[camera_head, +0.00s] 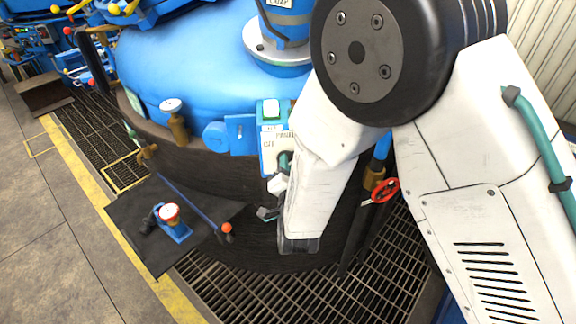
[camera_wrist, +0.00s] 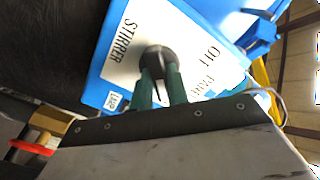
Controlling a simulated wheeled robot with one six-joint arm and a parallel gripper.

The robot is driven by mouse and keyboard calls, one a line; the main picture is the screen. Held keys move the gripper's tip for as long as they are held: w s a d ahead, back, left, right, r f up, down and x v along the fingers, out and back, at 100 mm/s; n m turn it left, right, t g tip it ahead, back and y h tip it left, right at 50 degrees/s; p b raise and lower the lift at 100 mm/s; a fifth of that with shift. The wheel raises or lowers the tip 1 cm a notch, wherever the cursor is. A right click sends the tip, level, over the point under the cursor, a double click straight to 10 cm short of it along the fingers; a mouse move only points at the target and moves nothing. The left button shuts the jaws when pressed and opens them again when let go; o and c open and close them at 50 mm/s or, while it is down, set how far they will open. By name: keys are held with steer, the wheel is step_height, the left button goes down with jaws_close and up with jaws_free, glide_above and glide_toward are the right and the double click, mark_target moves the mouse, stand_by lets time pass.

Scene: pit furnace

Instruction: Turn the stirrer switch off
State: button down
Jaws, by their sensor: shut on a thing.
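The stirrer switch is a dark round knob (camera_wrist: 156,54) on a white plate (camera_wrist: 126,40) marked STIRRER and OFF, set on a blue box. In the wrist view, the two green fingers of my gripper (camera_wrist: 160,76) are closed on the knob. The fingers hide part of the knob, so I cannot tell which way it points. In the head view, the switch box (camera_head: 269,140) is mounted at the furnace's side. My gripper (camera_head: 284,160) reaches it there, and my arm hides the box's right part.
The large blue furnace vessel (camera_head: 180,65) stands behind the box. A red handwheel (camera_head: 385,190) on a valve is close to the right of my wrist. A black shelf (camera_head: 135,205) with a blue gauge device (camera_head: 172,222) is at lower left. Grating (camera_head: 240,298) covers the floor below.

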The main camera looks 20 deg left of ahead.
steer(key=shift+n, duration=0.3)
steer(key=n, duration=1.7)
steer(key=shift+s+a, duration=0.15)
steer(key=shift+a, duration=0.1)
steer(key=shift+n, duration=0.3)
steer(key=c, duration=1.4)
jaws_free()
steer(key=shift+o, duration=0.2)
steer(key=v, duration=0.7)
steer(key=shift+s, duration=0.35)
